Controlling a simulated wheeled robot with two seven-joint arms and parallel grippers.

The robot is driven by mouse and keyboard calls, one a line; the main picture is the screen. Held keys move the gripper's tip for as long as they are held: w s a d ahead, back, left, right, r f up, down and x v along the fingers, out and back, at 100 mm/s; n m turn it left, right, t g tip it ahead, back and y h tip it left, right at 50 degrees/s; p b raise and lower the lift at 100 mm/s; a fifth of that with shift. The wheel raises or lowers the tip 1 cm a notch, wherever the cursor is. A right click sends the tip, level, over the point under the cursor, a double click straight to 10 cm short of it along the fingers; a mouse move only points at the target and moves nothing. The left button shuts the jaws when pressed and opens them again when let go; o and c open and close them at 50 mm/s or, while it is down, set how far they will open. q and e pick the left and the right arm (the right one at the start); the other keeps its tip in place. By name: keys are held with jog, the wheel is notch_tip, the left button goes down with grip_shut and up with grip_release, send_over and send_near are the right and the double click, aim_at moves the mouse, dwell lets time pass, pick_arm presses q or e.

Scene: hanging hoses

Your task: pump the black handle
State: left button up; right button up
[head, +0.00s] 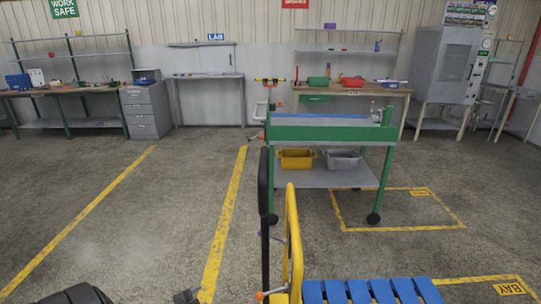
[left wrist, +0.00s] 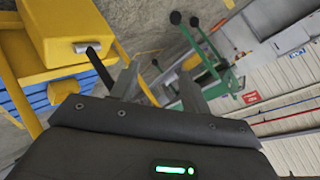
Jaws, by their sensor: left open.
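In the head view the black handle (head: 264,190) is a tall dark bar that stands beside a yellow upright frame (head: 291,230). A blue slatted deck (head: 370,291) lies to the right of that frame. My left gripper (head: 187,296) just shows at the bottom edge, left of the handle and apart from it. In the left wrist view my left gripper (left wrist: 158,85) has its two fingers spread, with nothing held between them. A thin black bar (left wrist: 98,66), likely the handle, shows beside the left finger; I cannot tell whether they touch. My right gripper is not in view.
A green wheeled cart (head: 330,133) with a yellow bin (head: 296,158) and a grey bin (head: 342,160) stands beyond the handle. Workbenches and a grey cabinet (head: 446,65) line the back wall. The floor to the left is clear, with yellow lines.

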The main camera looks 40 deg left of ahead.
pick_arm(q)
jog(key=w+r+m+t+h+p, duration=0.15)
jog(key=w+r, duration=0.35)
jog(key=r, duration=0.6)
jog(key=w+r+m+t+h, duration=0.2)
jog(key=w+r+m+t, duration=0.15)
jog(key=r, duration=0.65)
jog(key=w+r+m+t+h, duration=0.15)
jog(key=w+r, duration=0.35)
jog(key=r, duration=0.6)
jog(key=m+h+p, duration=0.1)
jog(key=m+h, duration=0.8)
jog(key=m, duration=0.1)
send_near(267, 157)
jog(key=shift+w+d+f, duration=0.15)
jog(key=shift+f, duration=0.25)
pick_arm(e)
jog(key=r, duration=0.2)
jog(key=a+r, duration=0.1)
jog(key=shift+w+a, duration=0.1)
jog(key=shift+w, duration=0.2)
